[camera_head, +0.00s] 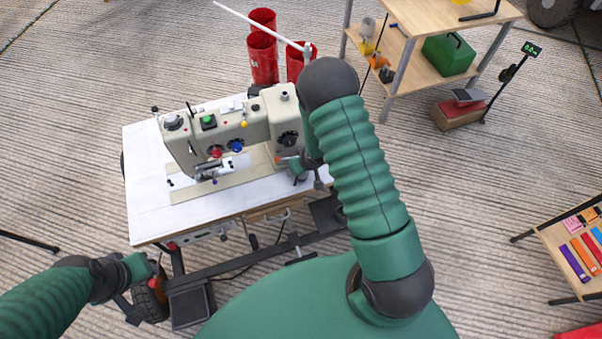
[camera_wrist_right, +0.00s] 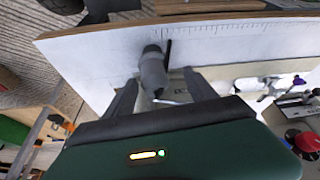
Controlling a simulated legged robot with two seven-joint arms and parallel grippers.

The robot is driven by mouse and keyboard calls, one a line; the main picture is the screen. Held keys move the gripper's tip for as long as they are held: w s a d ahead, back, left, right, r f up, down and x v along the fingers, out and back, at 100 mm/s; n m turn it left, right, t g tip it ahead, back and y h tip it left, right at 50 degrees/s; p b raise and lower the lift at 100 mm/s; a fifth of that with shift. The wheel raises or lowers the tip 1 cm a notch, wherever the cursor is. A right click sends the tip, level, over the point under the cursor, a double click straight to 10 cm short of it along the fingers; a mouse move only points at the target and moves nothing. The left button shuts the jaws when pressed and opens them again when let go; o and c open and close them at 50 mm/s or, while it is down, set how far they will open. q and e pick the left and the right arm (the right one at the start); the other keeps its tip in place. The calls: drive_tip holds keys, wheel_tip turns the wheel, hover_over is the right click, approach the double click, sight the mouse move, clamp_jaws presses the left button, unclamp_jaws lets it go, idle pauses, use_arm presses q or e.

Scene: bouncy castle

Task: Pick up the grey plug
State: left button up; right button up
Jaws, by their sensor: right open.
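The grey plug (camera_wrist_right: 154,72) shows in the right wrist view as a small grey cylinder over the white table top (camera_wrist_right: 105,60). My right gripper (camera_wrist_right: 160,77) is open, with one finger on each side of the plug. I cannot tell whether either finger touches it. In the head view my right arm covers much of this area, and I cannot make out the plug clearly there. My left gripper (camera_head: 152,275) is low at the left, below the table's front edge and away from the plug. Its fingers are too unclear to read.
A beige sewing machine (camera_head: 235,135) stands on the white table (camera_head: 150,210), close to my right gripper. Red bins (camera_head: 263,55) stand behind it. A wooden shelf (camera_head: 425,15) with a green box (camera_head: 448,54) is at the back right.

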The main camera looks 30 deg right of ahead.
drive_tip(key=b+x, duration=0.1)
drive_tip(key=x, duration=0.1)
drive_tip(key=d+b+x, duration=0.1)
drive_tip(key=x, duration=0.2)
drive_tip(key=shift+w, duration=0.1)
drive_tip(key=shift+w+f, duration=0.15)
drive_tip(key=shift+f, duration=0.1)
drive_tip(key=shift+r, duration=0.15)
drive_tip(key=shift+c, duration=0.9)
drive_tip(key=c, duration=1.2)
